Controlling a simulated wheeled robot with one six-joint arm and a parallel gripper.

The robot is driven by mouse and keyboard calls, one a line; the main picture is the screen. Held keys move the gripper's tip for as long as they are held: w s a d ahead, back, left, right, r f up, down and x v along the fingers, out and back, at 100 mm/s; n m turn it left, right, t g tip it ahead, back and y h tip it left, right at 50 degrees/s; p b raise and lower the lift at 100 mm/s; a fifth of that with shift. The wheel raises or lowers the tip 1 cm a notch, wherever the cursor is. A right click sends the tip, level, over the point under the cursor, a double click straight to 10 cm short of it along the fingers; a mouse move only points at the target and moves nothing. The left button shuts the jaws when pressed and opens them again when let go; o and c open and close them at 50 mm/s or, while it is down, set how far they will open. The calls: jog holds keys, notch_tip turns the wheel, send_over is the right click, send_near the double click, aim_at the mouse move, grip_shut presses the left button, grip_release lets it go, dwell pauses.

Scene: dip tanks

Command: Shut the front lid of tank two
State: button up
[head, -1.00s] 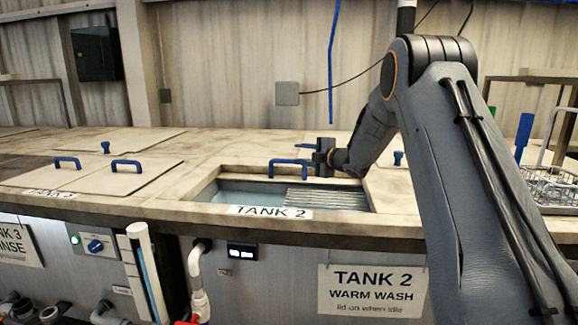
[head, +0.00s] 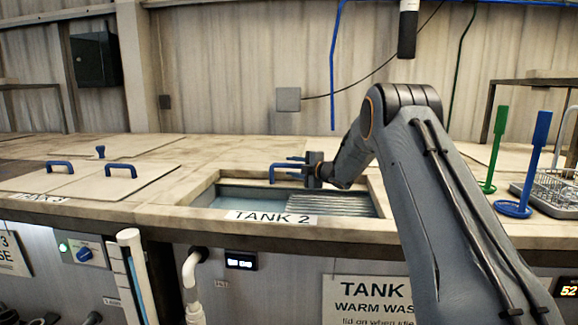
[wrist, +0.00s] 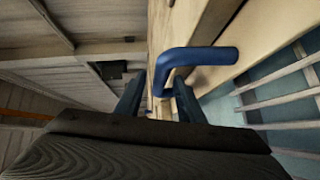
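Tank two, marked by a TANK 2 label (head: 268,217), has an open front part with pale blue liquid and a ribbed grey rack showing. A blue bar handle (head: 284,170) stands at the back edge of the opening; it also shows large in the wrist view (wrist: 205,56). The front lid's panel is hard to make out, apparently pushed back behind the opening. My gripper (head: 300,165) is at the handle from the right. In the wrist view its dark fingers (wrist: 158,98) are apart, with the handle's bent end at the gap. Contact cannot be told.
Tank three's closed lids with blue handles (head: 120,170) lie to the left. A green paddle (head: 495,150), a blue paddle (head: 533,160) and a wire basket (head: 556,186) stand at the right. A white pipe (head: 191,270) rises below the front edge.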

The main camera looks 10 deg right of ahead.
jog(key=shift+x, duration=1.05)
jog(key=shift+a, duration=0.1)
grip_shut()
